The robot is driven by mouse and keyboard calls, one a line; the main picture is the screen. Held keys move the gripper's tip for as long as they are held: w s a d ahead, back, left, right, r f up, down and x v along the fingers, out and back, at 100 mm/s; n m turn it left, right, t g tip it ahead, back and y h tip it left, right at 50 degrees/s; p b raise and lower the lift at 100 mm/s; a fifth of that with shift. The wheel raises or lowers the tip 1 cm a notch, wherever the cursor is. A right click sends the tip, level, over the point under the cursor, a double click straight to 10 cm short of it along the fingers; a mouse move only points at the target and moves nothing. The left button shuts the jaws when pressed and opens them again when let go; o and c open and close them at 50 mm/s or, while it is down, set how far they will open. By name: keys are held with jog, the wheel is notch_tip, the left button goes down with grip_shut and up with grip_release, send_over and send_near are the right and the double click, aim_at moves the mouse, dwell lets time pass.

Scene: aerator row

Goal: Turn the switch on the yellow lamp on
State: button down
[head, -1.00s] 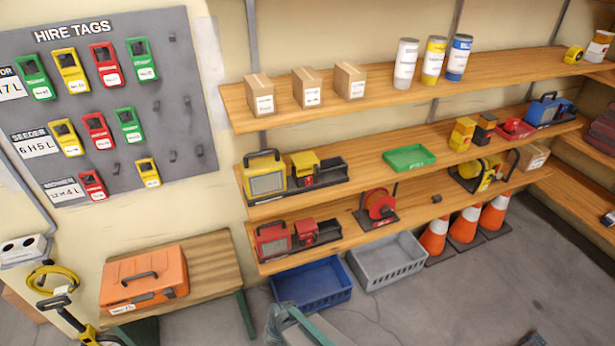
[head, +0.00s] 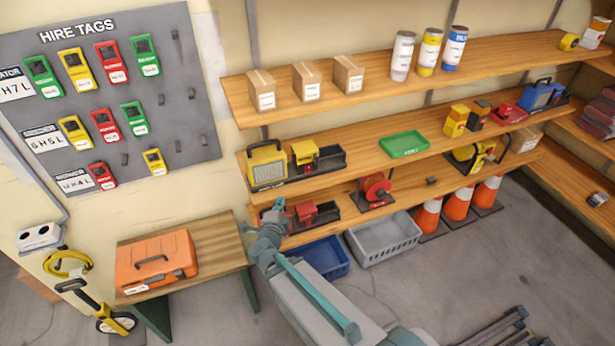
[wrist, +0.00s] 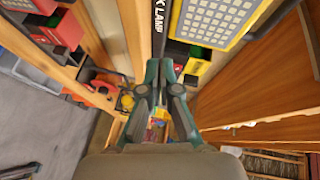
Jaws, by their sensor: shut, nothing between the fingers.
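The yellow lamp (head: 267,166) stands upright on the middle shelf at its left end, with a pale gridded panel. In the wrist view the lamp's gridded panel (wrist: 218,18) is at the top right, beside a dark strip lettered "K LAMP" (wrist: 158,22). Small green and red patches show near it; I cannot tell the switch's position. My gripper (head: 277,205) is shut and empty, just below and in front of the lamp's shelf edge. Its closed fingers (wrist: 160,68) point toward the strip.
A red lamp set (head: 304,212) sits on the lower shelf, partly hidden by my gripper. A red reel (head: 375,188) and green tray (head: 404,144) are to the right. Blue (head: 328,258) and grey (head: 384,240) crates stand on the floor below. An orange case (head: 156,262) lies on a bench.

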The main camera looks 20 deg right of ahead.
jog(key=s+d+r+m+g+h, duration=0.1)
jog(key=s+d+m+g+h, duration=0.1)
jog(key=s+d+m+h, duration=0.2)
jog(key=shift+d+r+m, duration=0.4)
jog(key=shift+d+m, duration=0.1)
jog(key=shift+d, duration=0.1)
jog(key=b, duration=1.4)
send_near(312, 171)
jog(key=s+d, duration=0.1)
jog(key=d, duration=0.1)
jog(key=shift+w+d+f+g+h+b, duration=0.15)
jog(key=shift+w+d+b, duration=0.2)
jog(key=shift+d+b, duration=0.15)
jog(key=shift+w+d+f+g+h+b, duration=0.2)
jog(key=shift+w+d+b, duration=0.15)
jog(key=shift+d+b, duration=0.15)
jog(key=w, duration=0.1)
jog(key=w+p, duration=0.1)
jog(key=shift+w+d+r, duration=0.1)
jog(key=shift+w+r, duration=0.1)
jog(key=shift+w, duration=0.1)
jog(key=shift+w+f+p, duration=0.15)
jog(key=shift+w+p, duration=0.2)
jog(key=shift+w, duration=0.25)
